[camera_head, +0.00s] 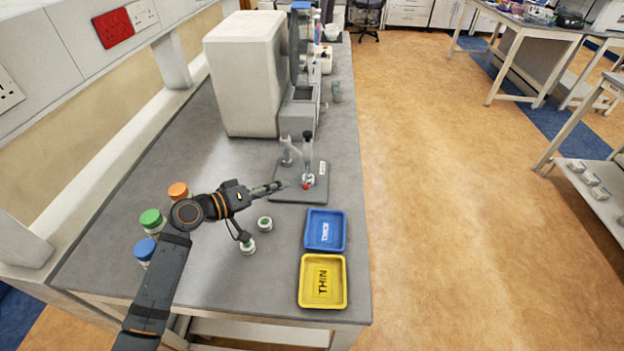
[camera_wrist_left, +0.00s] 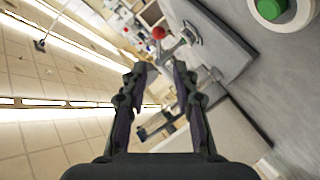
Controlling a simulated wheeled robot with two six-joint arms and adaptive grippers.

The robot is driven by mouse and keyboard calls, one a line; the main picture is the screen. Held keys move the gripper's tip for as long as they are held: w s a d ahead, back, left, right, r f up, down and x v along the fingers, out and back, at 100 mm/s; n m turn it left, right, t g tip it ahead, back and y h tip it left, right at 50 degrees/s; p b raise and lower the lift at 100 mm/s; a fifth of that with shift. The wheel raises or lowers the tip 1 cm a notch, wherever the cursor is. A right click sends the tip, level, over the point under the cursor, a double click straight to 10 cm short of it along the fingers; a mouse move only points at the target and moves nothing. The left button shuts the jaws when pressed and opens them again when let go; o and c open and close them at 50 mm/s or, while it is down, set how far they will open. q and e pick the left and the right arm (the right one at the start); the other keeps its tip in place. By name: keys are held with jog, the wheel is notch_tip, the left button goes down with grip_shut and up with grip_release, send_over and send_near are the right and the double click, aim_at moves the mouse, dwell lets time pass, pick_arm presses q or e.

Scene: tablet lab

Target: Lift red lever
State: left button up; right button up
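The red lever shows as a small red knob (camera_head: 306,186) low on a small grey stand (camera_head: 284,195) with an upright post. In the left wrist view the red knob (camera_wrist_left: 158,32) is ahead of and above the fingertips. My left gripper (camera_head: 279,187) is just left of the knob in the head view, apart from it. In the left wrist view the fingers of my left gripper (camera_wrist_left: 160,70) are spread with nothing between them. My right gripper is in neither view.
Small green-lidded jars (camera_head: 265,223) stand near my left gripper. A blue tray (camera_head: 325,247) and a yellow tray (camera_head: 341,283) lie near the bench's right edge. Jars with orange (camera_head: 178,190), green (camera_head: 151,218) and blue lids (camera_head: 144,248) stand left. A large white machine (camera_head: 243,75) stands behind.

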aim_at(307, 176)
pick_arm(q)
jog(key=x, duration=0.1)
jog(key=p+x, duration=0.1)
jog(key=x, duration=0.2)
jog(key=shift+d+r, duration=0.1)
jog(key=shift+r, duration=0.2)
jog(key=p+x, duration=0.1)
jog(key=x, duration=0.4)
jog(key=shift+f, duration=0.15)
jog(key=shift+w+d+f, duration=0.3)
jog(key=shift+w+d, duration=0.1)
jog(key=shift+d, duration=0.05)
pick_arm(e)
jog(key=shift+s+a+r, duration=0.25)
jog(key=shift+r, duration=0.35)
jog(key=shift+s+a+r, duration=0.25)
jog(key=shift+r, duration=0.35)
pick_arm(q)
grip_shut()
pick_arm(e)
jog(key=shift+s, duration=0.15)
